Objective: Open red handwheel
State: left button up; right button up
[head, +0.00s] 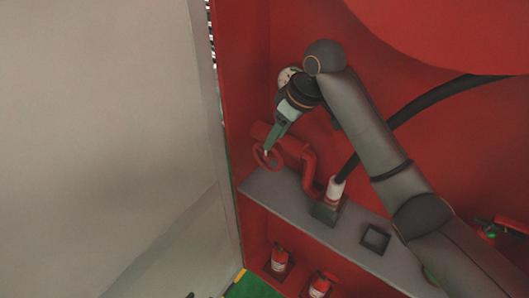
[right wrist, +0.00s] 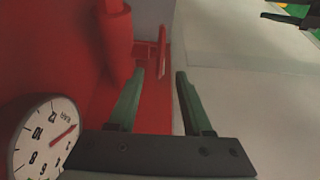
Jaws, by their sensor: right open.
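The red handwheel (head: 267,157) is a small ring at the end of a red pipe (head: 290,146), above a grey shelf. In the right wrist view the handwheel (right wrist: 162,48) is seen nearly edge-on, just beyond the fingertips. My right gripper (head: 268,147) has green fingers and reaches down to the upper rim of the wheel. In the right wrist view the gripper (right wrist: 160,75) is open, with nothing held between its fingers. Whether a finger touches the rim I cannot tell. Small dark tips at the bottom edge of the head view may be my left gripper; its state is unclear.
A white gauge (right wrist: 45,135) is close beside my right gripper. A black hose ends in a white-red fitting (head: 335,188) on the grey shelf (head: 350,231). Fire extinguishers (head: 279,258) stand below. A large pale panel (head: 110,120) fills the left.

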aim_at(264, 156)
jog(key=x, duration=1)
jog(key=shift+d+f+p, duration=0.1)
jog(key=shift+p, duration=0.25)
grip_shut()
